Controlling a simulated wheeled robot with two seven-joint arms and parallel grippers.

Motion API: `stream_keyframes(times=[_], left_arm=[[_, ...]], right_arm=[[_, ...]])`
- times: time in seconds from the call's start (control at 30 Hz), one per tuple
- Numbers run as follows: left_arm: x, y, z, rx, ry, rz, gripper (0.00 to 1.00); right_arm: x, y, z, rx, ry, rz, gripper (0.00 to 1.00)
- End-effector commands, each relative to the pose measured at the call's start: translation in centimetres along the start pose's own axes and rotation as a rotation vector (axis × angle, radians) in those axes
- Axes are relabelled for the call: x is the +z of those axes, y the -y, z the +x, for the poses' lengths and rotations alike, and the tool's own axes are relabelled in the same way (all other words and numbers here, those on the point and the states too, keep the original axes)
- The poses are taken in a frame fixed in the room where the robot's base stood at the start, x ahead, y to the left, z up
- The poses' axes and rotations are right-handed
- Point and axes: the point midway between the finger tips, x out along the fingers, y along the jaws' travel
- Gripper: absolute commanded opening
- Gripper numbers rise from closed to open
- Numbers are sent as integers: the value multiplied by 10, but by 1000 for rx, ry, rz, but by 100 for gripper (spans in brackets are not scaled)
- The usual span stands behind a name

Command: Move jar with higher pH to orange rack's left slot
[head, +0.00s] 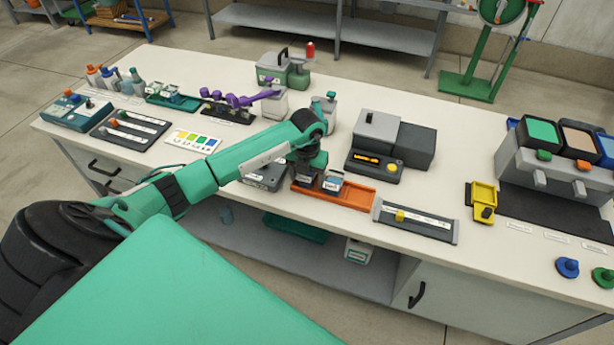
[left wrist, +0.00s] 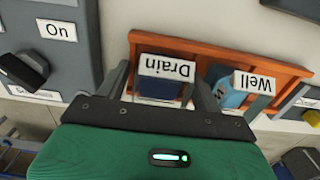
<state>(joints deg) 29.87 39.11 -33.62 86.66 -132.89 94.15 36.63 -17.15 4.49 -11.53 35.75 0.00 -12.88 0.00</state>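The orange rack (head: 350,197) lies at the table's front edge, and it also shows in the left wrist view (left wrist: 215,57). A dark blue jar (left wrist: 160,89) with a white "Drain" label stands in its left part. A lighter blue jar (left wrist: 228,93) labelled "Well" stands to its right, and it shows in the head view (head: 333,184). My left gripper (head: 305,180) is down over the left part of the rack. In the left wrist view its fingers (left wrist: 162,95) stand either side of the Drain jar, with a gap visible at the left. My right gripper is out of view.
A grey device (head: 264,177) with an "On" label stands close left of the rack. A grey slider panel (head: 415,220) is close right. A dark meter (head: 374,165) with an orange display stands behind; its reading is too small. Several bottles stand further back.

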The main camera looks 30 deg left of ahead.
Motion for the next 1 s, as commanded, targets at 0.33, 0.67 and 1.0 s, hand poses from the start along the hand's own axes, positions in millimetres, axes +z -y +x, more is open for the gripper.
stream_keyframes(times=[0.33,0.67,1.0], left_arm=[[1,0,-11,-1,3,1,67],[1,0,-79,0,6,2,67],[0,0,-121,0,1,0,67]], right_arm=[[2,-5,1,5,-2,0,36],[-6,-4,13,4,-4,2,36],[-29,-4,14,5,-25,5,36]])
